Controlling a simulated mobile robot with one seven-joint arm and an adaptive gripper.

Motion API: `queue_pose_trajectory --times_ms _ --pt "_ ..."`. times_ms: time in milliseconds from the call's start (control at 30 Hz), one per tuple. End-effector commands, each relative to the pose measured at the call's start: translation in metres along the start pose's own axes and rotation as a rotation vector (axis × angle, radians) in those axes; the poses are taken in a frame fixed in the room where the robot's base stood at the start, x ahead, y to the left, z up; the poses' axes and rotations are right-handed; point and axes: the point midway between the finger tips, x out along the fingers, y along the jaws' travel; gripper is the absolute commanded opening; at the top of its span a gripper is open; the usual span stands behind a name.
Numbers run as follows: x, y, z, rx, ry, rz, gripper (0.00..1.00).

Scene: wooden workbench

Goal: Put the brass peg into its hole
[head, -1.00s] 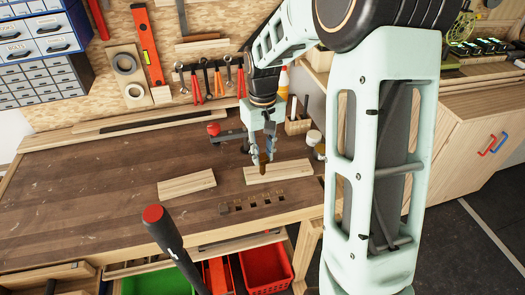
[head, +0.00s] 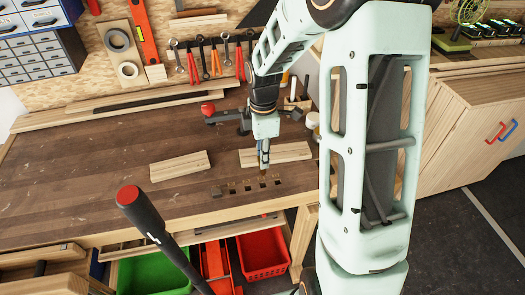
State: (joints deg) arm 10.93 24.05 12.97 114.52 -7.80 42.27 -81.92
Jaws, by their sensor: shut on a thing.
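My gripper (head: 264,160) points down over the bench and is shut on the brass peg (head: 263,172). Only a small part of the peg shows below the fingers. A dark strip with several square holes (head: 222,191) lies near the bench's front edge. The peg's lower end is at the right part of this strip, close to its back edge in the picture. I cannot tell whether the tip touches the strip or is in a hole.
A light wooden board (head: 294,152) lies just behind my gripper, and another board (head: 180,165) lies to the left. A dark clamp-like tool with a red knob (head: 208,109) stands behind. A red-topped dark handle (head: 140,208) rises in front. The bench's left part is clear.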

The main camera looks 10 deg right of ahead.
Motion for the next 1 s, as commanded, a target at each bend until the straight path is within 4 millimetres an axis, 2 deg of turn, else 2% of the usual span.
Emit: queue_pose_trajectory --times_ms 267,700,1000 --pt "0.01 -0.001 0.0 -0.026 0.0 0.0 0.0" --pt "0.045 0.0 0.0 -0.024 0.0 0.0 0.0" --pt "0.047 0.0 0.0 -0.024 0.0 0.001 0.0"
